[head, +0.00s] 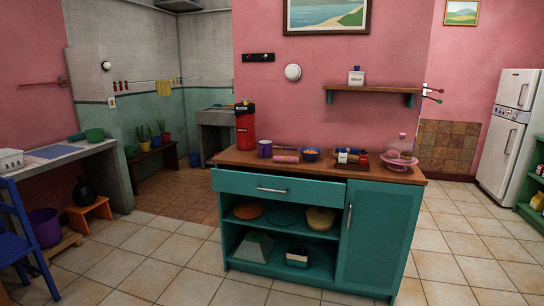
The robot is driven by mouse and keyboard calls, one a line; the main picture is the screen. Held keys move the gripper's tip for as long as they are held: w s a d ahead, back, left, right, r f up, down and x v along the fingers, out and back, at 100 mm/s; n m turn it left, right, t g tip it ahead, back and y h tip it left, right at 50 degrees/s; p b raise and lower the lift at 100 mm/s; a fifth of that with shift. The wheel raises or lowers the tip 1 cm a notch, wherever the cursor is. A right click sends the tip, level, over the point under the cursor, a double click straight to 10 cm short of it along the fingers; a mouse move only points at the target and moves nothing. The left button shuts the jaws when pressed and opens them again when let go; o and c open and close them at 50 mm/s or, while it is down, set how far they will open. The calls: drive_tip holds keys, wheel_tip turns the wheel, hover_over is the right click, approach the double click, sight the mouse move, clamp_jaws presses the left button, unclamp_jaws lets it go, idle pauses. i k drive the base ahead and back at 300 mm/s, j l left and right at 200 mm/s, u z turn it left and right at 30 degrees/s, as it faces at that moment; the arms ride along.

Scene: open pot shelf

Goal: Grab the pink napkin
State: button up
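A small pink roll (286,159), which looks like the pink napkin, lies on the wooden top (232,157) of the teal cabinet, near its front edge and left of the middle. It is small in the head view, so its folds cannot be made out. A purple mug (265,149) stands just left of it and a blue bowl (311,155) with orange contents just right of it. My gripper is not in view.
A red dispenser (245,131) stands at the back left of the cabinet top. A dark tray (351,160) with small items and a pink cake stand (400,161) are to the right. A wall shelf (372,88) hangs above. The tiled floor in front is clear.

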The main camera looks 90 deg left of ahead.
sight(277, 159)
drive_tip(key=u, duration=2.7)
